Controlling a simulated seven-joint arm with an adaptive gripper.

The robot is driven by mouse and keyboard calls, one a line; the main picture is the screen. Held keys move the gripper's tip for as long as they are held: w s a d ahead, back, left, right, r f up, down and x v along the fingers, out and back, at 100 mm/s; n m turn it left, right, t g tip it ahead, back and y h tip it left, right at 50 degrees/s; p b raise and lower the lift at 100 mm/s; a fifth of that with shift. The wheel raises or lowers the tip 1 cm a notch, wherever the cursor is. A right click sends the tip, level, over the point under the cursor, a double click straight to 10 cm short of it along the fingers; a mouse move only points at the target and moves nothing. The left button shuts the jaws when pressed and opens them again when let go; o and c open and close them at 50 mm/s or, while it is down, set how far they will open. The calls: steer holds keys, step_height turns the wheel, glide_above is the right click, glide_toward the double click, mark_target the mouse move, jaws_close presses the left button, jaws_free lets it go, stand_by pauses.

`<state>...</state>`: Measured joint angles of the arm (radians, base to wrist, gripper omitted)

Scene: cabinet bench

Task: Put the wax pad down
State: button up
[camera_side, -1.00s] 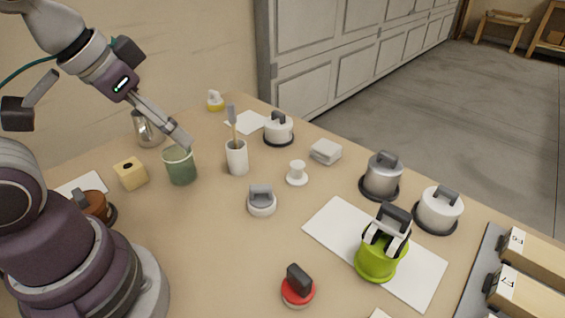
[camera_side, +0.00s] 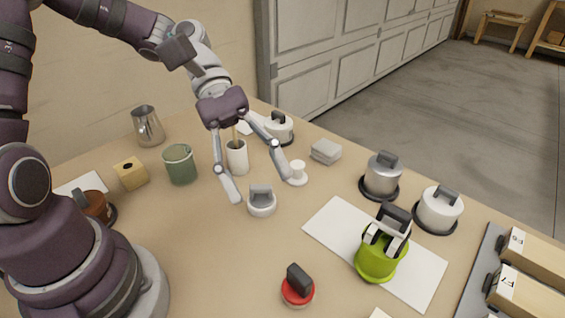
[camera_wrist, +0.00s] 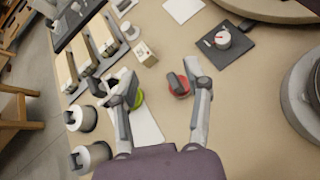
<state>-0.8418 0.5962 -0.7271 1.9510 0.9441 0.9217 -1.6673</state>
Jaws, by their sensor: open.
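My gripper (camera_side: 263,189) is open and empty; its fingers are spread over the bench, around the space above a white round pad with a grey grip (camera_side: 262,203). A red round pad with a dark grip (camera_side: 298,291) sits on the bench nearer the front. In the wrist view this red pad (camera_wrist: 179,87) shows near the right finger, and my gripper (camera_wrist: 160,70) shows empty. No label tells which pad is the wax pad. Both pads rest on the bench, apart from the fingers as far as I can tell.
A white cup with tools (camera_side: 237,158), a small white cup (camera_side: 297,172) and a green mug (camera_side: 180,165) stand around my gripper. A lime-green pot (camera_side: 376,262) stands on a white sheet (camera_side: 326,218). Lidded pots (camera_side: 382,176) are at right. Bare bench lies front-left.

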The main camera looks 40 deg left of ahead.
step_height(320, 180, up, 8)
steer(key=w+a+f+n+t+h, duration=0.1)
steer(key=w+n+h, duration=0.1)
steer(key=n+h, duration=0.35)
steer(key=m+h, duration=0.1)
steer(key=h, duration=0.1)
glide_toward(290, 267)
steer(key=shift+y, duration=0.25)
steer(key=d, duration=0.4)
steer(key=shift+d+f, duration=0.1)
steer(key=shift+f, duration=0.05)
steer(key=d, duration=0.5)
steer(key=s+d, duration=0.1)
steer(key=d, duration=0.1)
steer(key=shift+d+f, duration=0.1)
steer(key=shift+d, duration=0.05)
jaws_close()
